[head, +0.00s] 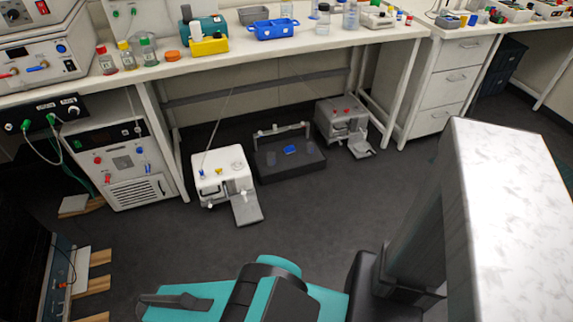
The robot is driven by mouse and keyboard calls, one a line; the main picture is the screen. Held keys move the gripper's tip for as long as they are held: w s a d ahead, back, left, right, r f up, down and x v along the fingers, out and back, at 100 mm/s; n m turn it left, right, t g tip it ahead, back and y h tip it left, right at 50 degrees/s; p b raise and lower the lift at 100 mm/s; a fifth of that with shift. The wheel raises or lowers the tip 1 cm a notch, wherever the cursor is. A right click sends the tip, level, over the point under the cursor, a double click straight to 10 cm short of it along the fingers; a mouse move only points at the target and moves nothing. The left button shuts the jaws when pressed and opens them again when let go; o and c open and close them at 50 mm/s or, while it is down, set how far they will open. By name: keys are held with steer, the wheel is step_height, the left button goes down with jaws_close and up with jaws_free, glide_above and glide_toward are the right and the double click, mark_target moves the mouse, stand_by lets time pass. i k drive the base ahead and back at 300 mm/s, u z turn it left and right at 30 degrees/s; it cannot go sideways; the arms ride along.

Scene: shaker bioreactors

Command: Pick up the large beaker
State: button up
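Several clear vessels stand at the back of the long bench in the head view. One clear vessel (351,16) is right of another clear vessel (323,20), and a third clear one (287,9) is cut by the top edge. They are too small for me to tell which is the large beaker. My teal and dark grey arm is at the bottom, far from the bench. A dark grey part at its left end may be my gripper (172,301); its fingers cannot be made out. I see nothing held.
The white bench (330,42) also carries a blue tray (275,29), a yellow rack (209,46) and capped bottles at left. White machines (222,178) and a dark platform (289,165) stand on the floor below. The dark floor before them is clear.

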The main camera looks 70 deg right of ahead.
mark_target(271, 156)
steer(key=u, duration=0.05)
steer(key=k, duration=1.5)
steer(key=z, duration=0.55)
steer(key=i, duration=1.3)
steer(key=z, duration=0.05)
